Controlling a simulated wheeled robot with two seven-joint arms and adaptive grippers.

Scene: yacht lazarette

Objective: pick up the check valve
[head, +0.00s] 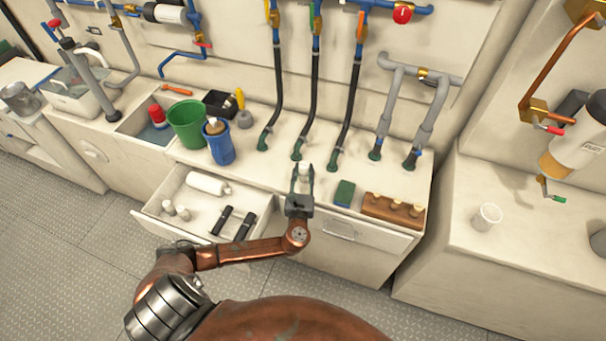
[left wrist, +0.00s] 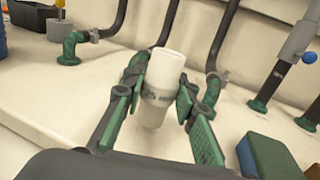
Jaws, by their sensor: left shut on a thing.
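The check valve, a white cylinder with a grey band (left wrist: 156,97), stands between the green-padded fingers of my left gripper (left wrist: 160,108) in the left wrist view. My left gripper is shut on it. In the head view my left gripper (head: 303,183) is over the front part of the white counter, and the valve shows only as a small pale shape between the fingers. I cannot tell whether the valve's lower end touches the counter. My right gripper is not in view.
A green and blue sponge (head: 344,193) and a wooden block with pegs (head: 393,210) are right of my gripper. Hoses (head: 315,85) rise behind it. An open drawer (head: 165,230) with white and black parts is left, near a blue cup (head: 220,148) and green bucket (head: 187,125).

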